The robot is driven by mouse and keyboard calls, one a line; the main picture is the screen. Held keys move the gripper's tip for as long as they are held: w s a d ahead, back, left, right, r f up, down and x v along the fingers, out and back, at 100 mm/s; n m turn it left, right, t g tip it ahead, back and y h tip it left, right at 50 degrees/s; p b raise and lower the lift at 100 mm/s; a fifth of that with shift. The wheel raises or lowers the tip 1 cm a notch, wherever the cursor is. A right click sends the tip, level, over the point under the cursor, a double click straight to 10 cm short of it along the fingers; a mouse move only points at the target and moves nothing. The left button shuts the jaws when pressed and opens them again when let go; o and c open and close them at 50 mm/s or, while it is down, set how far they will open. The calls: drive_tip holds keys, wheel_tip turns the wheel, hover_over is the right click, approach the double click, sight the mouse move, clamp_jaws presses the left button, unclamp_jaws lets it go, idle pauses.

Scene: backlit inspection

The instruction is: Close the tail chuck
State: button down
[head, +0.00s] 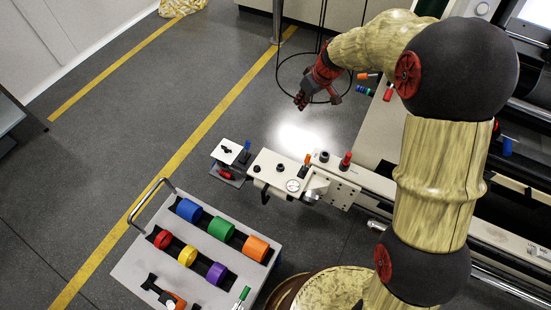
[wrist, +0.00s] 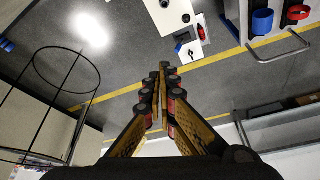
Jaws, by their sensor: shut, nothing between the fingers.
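The beige machine unit (head: 268,168) stands in the middle of the head view, with a round dial, dark knobs and a lever with a red knob (head: 346,160). A grey round metal piece (head: 311,197) at its front right looks like the tail chuck; I cannot tell whether its jaws are open or closed. Part of the unit shows at the top of the wrist view (wrist: 172,18). My gripper (head: 301,101) is shut and empty, above and behind the unit, apart from it. Its fingers meet in the wrist view (wrist: 159,82).
A grey cart (head: 140,269) with several coloured rolls and a bar handle stands at front left. A small white plate (head: 228,150) sits left of the unit. A black wire hoop stand (head: 281,72) is close behind my gripper. Open floor lies to the left.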

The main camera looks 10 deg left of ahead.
drive_tip(key=w+a+f+n, duration=0.1)
drive_tip(key=w+a+f, duration=0.2)
drive_tip(key=f, duration=0.6)
drive_tip(key=w+a+f+n, duration=0.1)
drive_tip(key=w+a+f, duration=0.2)
drive_tip(key=f, duration=0.5)
drive_tip(key=n+g+p, duration=0.2)
drive_tip(key=n, duration=0.1)
hover_over(273, 162)
wheel_tip(273, 162, down, 19)
drive_tip(key=b+x, duration=0.1)
drive_tip(key=x, duration=0.2)
drive_tip(key=b+x, duration=0.1)
drive_tip(key=x, duration=0.3)
drive_tip(key=b+x, duration=0.1)
drive_tip(key=x, duration=0.2)
drive_tip(key=shift+d+f, duration=0.25)
drive_tip(key=shift+f, duration=0.05)
drive_tip(key=d, duration=0.1)
drive_tip(key=s+d, duration=0.1)
drive_tip(key=shift+d+r, duration=0.1)
drive_tip(key=shift+d, duration=0.25)
drive_tip(key=shift+s+d, duration=0.2)
drive_tip(key=shift+d, duration=0.3)
